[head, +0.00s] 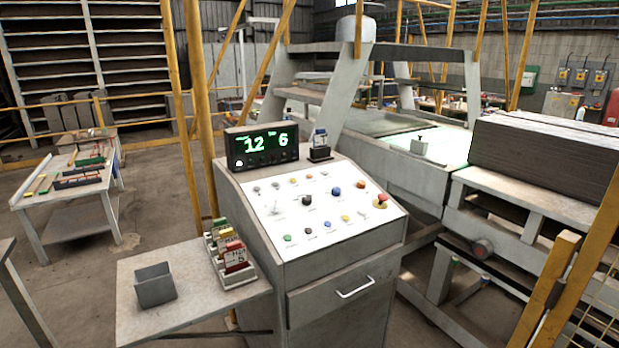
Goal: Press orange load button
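The control panel (308,213) is a white sloping face on top of a grey console in the middle of the head view. It carries several small coloured buttons and knobs. An orange button (361,185) sits near its right upper side, and a yellow-orange one (293,181) sits in the upper row further left. The labels are too small to read, so I cannot tell which is the load button. A blue button (337,191) and a red-orange knob (382,197) are nearby. My gripper is not in view.
A green display (262,145) reading 12 and 6 stands on the console's back edge. A side shelf (190,304) at left holds a grey box (155,285) and a card rack (229,255). Yellow posts stand behind and at right. The space above the panel is clear.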

